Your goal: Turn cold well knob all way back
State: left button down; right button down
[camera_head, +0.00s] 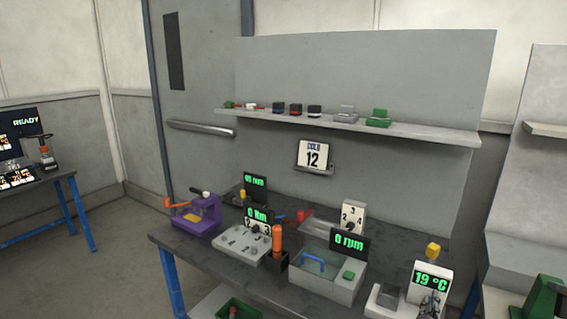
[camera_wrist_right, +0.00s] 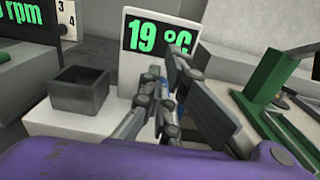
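The cold well is a white unit with a grey square well and an upright panel (camera_head: 417,294) at the right end of the bench in the head view. Its green display (camera_head: 432,281) reads 19 °C, and it shows large in the wrist view (camera_wrist_right: 159,36). My right gripper (camera_head: 431,306) is in front of the panel, just below the display. In the wrist view its fingers (camera_wrist_right: 165,92) overlap the panel's lower part, with a little blue between them. The knob is not clearly seen; the fingers cover that area. Whether they grip it is unclear. My left gripper is not in view.
The grey well (camera_wrist_right: 80,92) stands left of the panel. A green device (camera_head: 540,298) is close on the right. A unit reading 0 rpm (camera_head: 349,243) stands to the left. A card (camera_head: 313,156) above the bench reads COLD 12.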

jog(key=shift+s+a+r, duration=0.15)
jog(key=shift+s+a, duration=0.05)
jog(key=shift+a, duration=0.15)
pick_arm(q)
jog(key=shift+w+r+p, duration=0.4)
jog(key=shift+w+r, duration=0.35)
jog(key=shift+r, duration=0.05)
pick_arm(e)
jog(key=v, duration=0.4)
jog(key=shift+s+d+f, duration=0.1)
jog(key=shift+s+f, duration=0.1)
jog(key=shift+s, duration=0.1)
